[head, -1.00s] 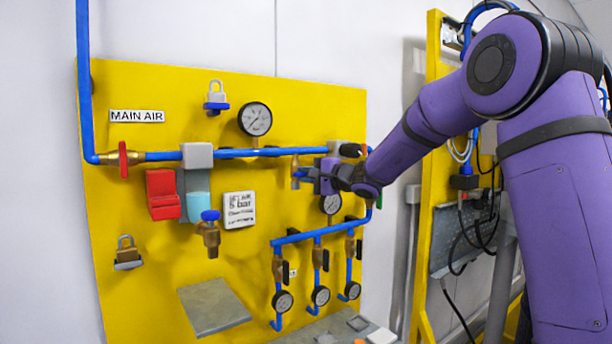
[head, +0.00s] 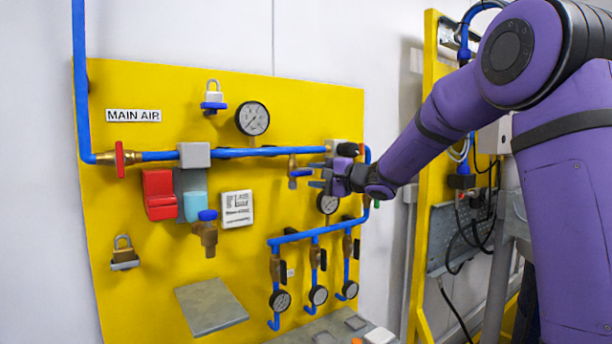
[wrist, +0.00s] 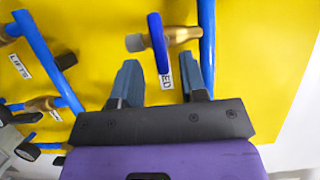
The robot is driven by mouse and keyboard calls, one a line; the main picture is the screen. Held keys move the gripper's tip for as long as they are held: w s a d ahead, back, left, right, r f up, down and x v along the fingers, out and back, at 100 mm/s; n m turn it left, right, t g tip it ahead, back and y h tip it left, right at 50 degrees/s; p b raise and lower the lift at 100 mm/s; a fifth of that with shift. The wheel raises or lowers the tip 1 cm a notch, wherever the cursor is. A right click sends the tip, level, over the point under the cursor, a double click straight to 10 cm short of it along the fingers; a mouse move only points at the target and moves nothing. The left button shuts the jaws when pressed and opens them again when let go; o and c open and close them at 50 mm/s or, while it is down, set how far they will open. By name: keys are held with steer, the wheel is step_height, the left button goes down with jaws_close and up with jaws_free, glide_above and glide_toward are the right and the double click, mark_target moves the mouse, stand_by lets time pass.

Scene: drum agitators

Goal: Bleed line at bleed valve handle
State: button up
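The bleed valve handle is a blue lever (head: 300,173) on a small brass valve (head: 292,162) below the main blue pipe in the head view. In the wrist view the blue lever (wrist: 158,43) stands roughly upright in the picture, beside the brass valve body (wrist: 181,35). A white label (wrist: 167,73), partly hidden with "ED" readable, is behind the lever. My gripper (wrist: 160,62) is open, its two blue-grey fingers wide apart with the lever's lower end between them in the picture. No contact is visible. In the head view my gripper (head: 318,178) is just right of the lever.
The yellow panel (head: 130,215) carries a large gauge (head: 252,118), a red main air valve (head: 120,159) and a red block (head: 159,194). Several small gauges and branch lines hang below my gripper. A yellow frame (head: 424,120) stands behind my arm.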

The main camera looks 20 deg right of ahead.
steer(key=v, duration=0.6)
steer(key=shift+s+d, duration=0.25)
steer(key=s+a+f+n+g+h, duration=0.1)
steer(key=s+a+n+g, duration=0.25)
steer(key=s, duration=0.65)
steer(key=s+a+f+n+g+h, duration=0.1)
steer(key=s+a+f+n+g, duration=0.25)
steer(key=s, duration=0.65)
steer(key=s+d+f+n+h, duration=0.1)
steer(key=s+d+h, duration=0.1)
steer(key=s, duration=0.4)
steer(key=s+d+f+n+g+h, duration=0.1)
steer(key=s+d+f+h, duration=0.1)
steer(key=s+h, duration=0.2)
steer(key=s+d+f+n+h, duration=0.1)
steer(key=s+d+h, duration=0.1)
steer(key=s, duration=0.8)
steer(key=shift+f+g+h, duration=0.3)
steer(key=shift+f+h, duration=0.1)
steer(key=shift+h, duration=0.4)
